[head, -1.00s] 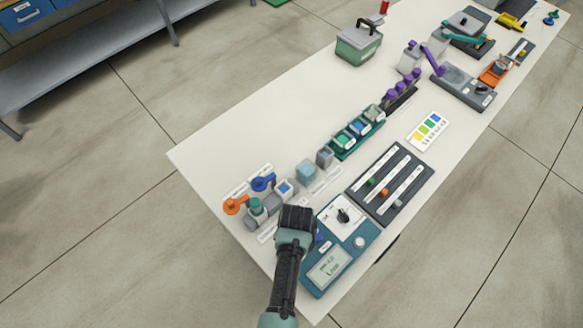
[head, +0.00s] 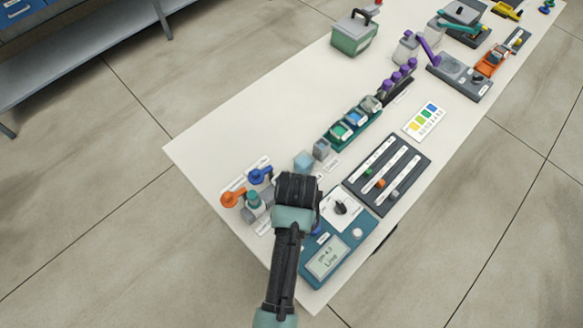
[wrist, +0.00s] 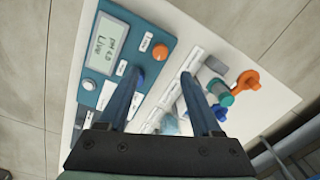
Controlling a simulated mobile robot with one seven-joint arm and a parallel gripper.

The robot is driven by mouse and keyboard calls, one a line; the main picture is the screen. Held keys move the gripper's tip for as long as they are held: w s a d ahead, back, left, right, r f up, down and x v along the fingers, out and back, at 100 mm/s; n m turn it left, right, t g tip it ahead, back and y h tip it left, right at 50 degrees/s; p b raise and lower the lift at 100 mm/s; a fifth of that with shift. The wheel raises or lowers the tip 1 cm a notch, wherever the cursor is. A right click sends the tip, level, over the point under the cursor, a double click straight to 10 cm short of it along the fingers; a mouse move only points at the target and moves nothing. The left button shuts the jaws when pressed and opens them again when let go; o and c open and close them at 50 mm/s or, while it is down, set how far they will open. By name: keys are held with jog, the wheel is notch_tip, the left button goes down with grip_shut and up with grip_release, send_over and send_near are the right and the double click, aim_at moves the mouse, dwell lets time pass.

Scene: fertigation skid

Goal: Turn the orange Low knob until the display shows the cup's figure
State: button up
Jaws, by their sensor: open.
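The teal meter (head: 347,250) stands at the table's near end. Its display (wrist: 108,45), also in the head view (head: 327,258), reads "pH 4" with an unclear last digit, and "Live" below. The orange knob (wrist: 160,52) on the meter shows in the wrist view, beyond my fingertips; my arm hides it in the head view. A blue knob (wrist: 139,79) is partly behind my left finger. My gripper (wrist: 163,76) is open and empty above the meter's edge; it shows from above in the head view (head: 298,190). I cannot read any cup's figure.
A valve with orange handle (head: 231,199) and blue handle (head: 261,176) stands left of my gripper. A light blue cup-like block (head: 303,161) is just beyond it. A slider panel (head: 388,175) and colour chart (head: 424,121) lie to the right.

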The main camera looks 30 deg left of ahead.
jog(key=shift+r, duration=1.4)
jog(key=w+r+t+y+b, duration=0.1)
jog(key=w+r+t, duration=0.6)
jog(key=w+r, duration=0.7)
jog(key=w+d+r+t+b, duration=0.1)
jog(key=w+d+r+t, duration=0.15)
jog(key=r, duration=0.65)
jog(key=w+d+r+t, duration=0.1)
jog(key=w+r+t, duration=0.3)
jog(key=r, duration=0.5)
jog(key=s+d+r+t, duration=0.1)
jog(key=d+r+t, duration=0.15)
jog(key=r, duration=0.65)
jog(key=s+d+r+t, duration=0.15)
jog(key=r+t, duration=0.25)
jog(key=r, duration=0.5)
jog(key=s+d+r+t+h+b, duration=0.1)
jog(key=s+d+r+t, duration=0.2)
jog(key=s+r+t, duration=0.4)
jog(key=s+r, duration=0.5)
jog(key=r, duration=0.4)
jog(key=shift+s+m, duration=0.3)
jog(key=shift+s, duration=0.1)
